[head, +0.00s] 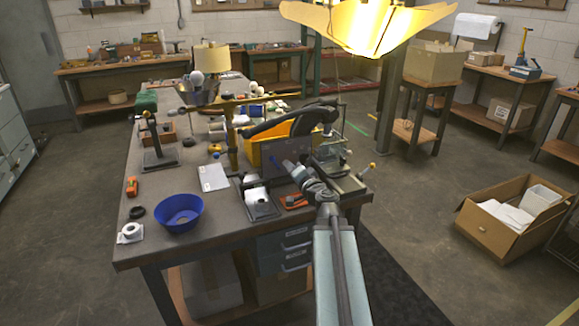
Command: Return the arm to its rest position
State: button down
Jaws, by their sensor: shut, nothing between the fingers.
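My arm reaches up from the bottom of the head view over the right front of the workbench (150,255). My gripper (288,165) is at its far end, small and dark, in front of a grey panel and a yellow bin (255,150). It is shut, and I see nothing held in it. Its fingertips are hard to make out, and I cannot tell whether they touch the panel.
A lit yellow shade (365,25) hangs above. An open cardboard box (485,222) is on the floor at right. Floor between is clear.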

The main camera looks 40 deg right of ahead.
dwell(0.3)
jog(key=w+a+r+n+y+p, duration=0.2)
jog(key=w+a+p, duration=0.1)
jog(key=a, duration=0.6)
jog(key=w+a+r+n+y+p, duration=0.2)
jog(key=w+a+r+p, duration=0.1)
jog(key=a, duration=0.6)
jog(key=s+a+f+n+g+y+p, duration=0.1)
jog(key=a+f+n+g+y+p, duration=0.2)
jog(key=a, duration=0.8)
jog(key=s+a+f+n+g+y+p, duration=0.1)
jog(key=a+n+g+y, duration=0.3)
jog(key=a, duration=0.6)
jog(key=s+a+f+n+g+h+p, duration=0.2)
jog(key=s+a+f+n+g+h, duration=0.3)
jog(key=s+f, duration=0.35)
jog(key=s+d+f+m+g+h, duration=0.2)
jog(key=s+d+g, duration=0.3)
jog(key=s+d, duration=0.3)
jog(key=shift+s+d+f+h, duration=0.2)
jog(key=shift+s+f+h, duration=0.55)
jog(key=shift+s+h, duration=0.1)
